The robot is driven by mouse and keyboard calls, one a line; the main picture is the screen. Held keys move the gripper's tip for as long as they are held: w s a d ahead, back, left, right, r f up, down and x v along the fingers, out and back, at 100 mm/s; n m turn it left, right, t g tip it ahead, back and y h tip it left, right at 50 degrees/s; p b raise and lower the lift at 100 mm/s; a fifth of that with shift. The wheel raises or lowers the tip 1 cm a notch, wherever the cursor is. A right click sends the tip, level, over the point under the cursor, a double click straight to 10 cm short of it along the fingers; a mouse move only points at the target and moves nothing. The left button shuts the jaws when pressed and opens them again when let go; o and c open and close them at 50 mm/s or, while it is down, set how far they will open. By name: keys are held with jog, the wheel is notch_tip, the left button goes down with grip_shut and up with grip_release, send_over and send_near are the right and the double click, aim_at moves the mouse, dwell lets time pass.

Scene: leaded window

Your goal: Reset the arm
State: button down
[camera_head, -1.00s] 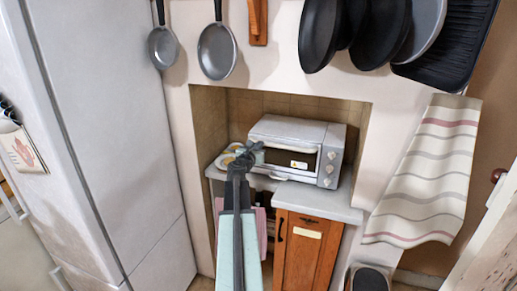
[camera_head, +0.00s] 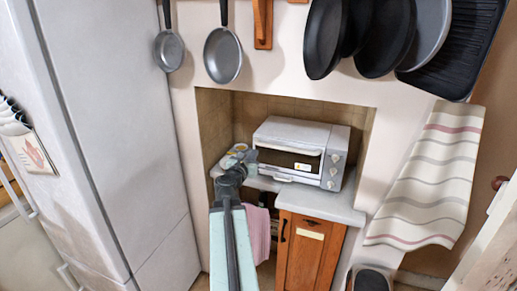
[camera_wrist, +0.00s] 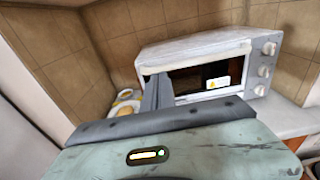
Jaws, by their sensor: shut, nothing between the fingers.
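My arm reaches up from the bottom of the head view, with a pale green link and a dark wrist. My gripper (camera_head: 246,160) is at its far end, in front of the left side of the white toaster oven (camera_head: 300,135). In the wrist view my gripper (camera_wrist: 158,92) shows as grey fingers, shut and empty, overlapping the left part of the oven front (camera_wrist: 205,80). I cannot tell whether the fingers touch the oven. My gripper and wrist partly hide the plates or food (camera_head: 232,158) left of the oven.
The oven stands on a grey counter (camera_head: 340,207) in a tiled alcove, above a wooden cabinet (camera_head: 308,250). A pink towel (camera_head: 257,235) hangs beside my arm. A fridge (camera_head: 110,140) stands left. Pans (camera_head: 223,55) hang above, and a striped towel (camera_head: 428,180) hangs right.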

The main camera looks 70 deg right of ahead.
jog(key=shift+a+r, duration=0.15)
jog(key=shift+a, duration=0.6)
